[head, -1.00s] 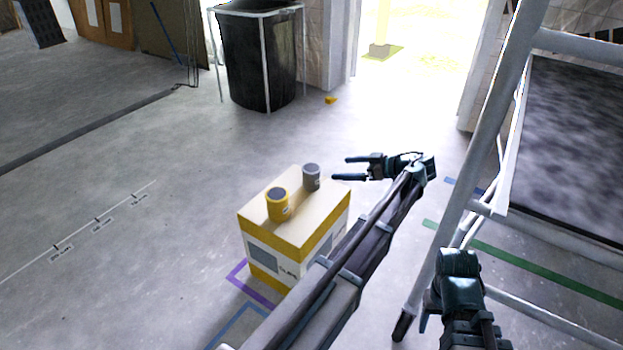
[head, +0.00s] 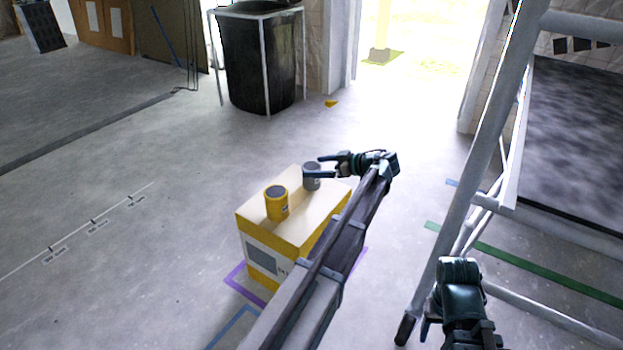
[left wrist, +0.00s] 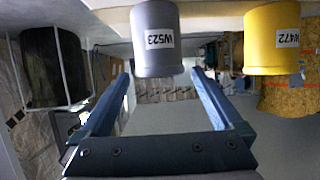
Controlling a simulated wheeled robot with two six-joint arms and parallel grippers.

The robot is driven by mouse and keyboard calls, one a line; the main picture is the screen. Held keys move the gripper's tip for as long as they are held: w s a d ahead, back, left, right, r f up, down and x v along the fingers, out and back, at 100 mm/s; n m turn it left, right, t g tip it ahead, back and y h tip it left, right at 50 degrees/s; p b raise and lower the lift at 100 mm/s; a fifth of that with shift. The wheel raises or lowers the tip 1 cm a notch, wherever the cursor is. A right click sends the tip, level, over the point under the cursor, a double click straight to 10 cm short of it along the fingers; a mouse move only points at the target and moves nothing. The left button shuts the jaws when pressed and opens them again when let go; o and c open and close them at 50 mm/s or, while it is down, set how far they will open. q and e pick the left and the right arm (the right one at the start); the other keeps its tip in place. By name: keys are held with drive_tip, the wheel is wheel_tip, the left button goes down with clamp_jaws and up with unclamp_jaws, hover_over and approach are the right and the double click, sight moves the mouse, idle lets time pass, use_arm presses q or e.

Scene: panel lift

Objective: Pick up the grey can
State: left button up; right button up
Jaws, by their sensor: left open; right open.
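The grey can (head: 311,180) stands upright on a yellow and white box (head: 265,232), near its back edge. In the left wrist view the grey can (left wrist: 156,38), labelled W523, hangs upside down in the picture between the fingers. My left gripper (head: 313,167) is open with its fingers at either side of the grey can; whether they touch it I cannot tell. A yellow can (head: 277,204) stands beside it on the box and also shows in the left wrist view (left wrist: 276,42). My right gripper (head: 436,318) is low at the right, away from the cans.
A white metal frame (head: 490,150) stands close at the right, by my right arm. A black bin (head: 258,60) stands at the back. Open floor (head: 130,170) lies left of the box.

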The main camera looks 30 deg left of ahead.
use_arm(q)
drive_tip(key=shift+x, duration=0.85)
drive_tip(key=shift+a+f+b, duration=0.2)
drive_tip(key=shift+a+b, duration=0.1)
drive_tip(key=shift+a, duration=0.05)
drive_tip(key=c, duration=1.5)
drive_tip(key=shift+o, duration=0.2)
drive_tip(key=shift+r, duration=0.15)
drive_tip(key=shift+r+p, duration=0.8)
drive_tip(key=shift+p, duration=0.15)
wheel_tip(320, 180, up, 2)
drive_tip(key=shift+r+p, duration=0.1)
drive_tip(key=shift+p, duration=0.9)
drive_tip(key=s+d+r+p, duration=0.1)
drive_tip(key=d, duration=1.5)
